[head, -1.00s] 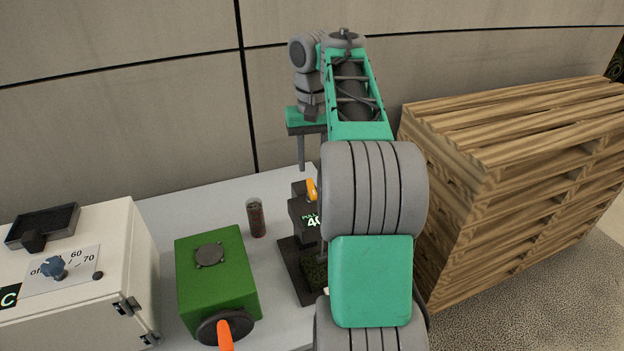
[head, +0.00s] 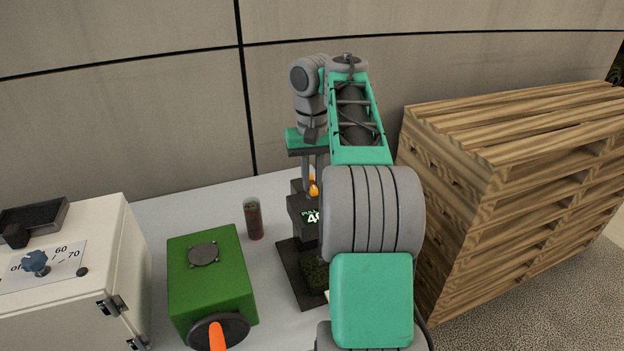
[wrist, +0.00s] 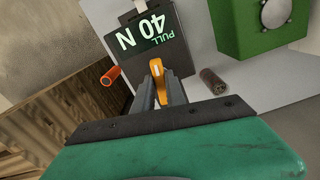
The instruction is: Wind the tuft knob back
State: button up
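The orange tuft knob (head: 314,188) stands on top of a dark pull tester (head: 303,213), whose display reads "PULL 40 N". In the wrist view the knob (wrist: 157,72) lies between my two grey fingers. My gripper (head: 313,190) points down at the tester, its fingertips level with the knob. In the wrist view my gripper (wrist: 158,82) is open, one finger on each side of the knob and very near it; contact is hard to make out. My arm hides the tester's right side. A piece of green turf (head: 316,272) shows low in the tester.
A green box (head: 211,280) with an orange-handled wheel and a dark cylinder (head: 253,219) stand left of the tester on the pale table (head: 180,212). A white cabinet (head: 75,300) with a blue dial is farther left. Stacked pallets (head: 480,200) stand right.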

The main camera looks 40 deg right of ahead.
grip_shut()
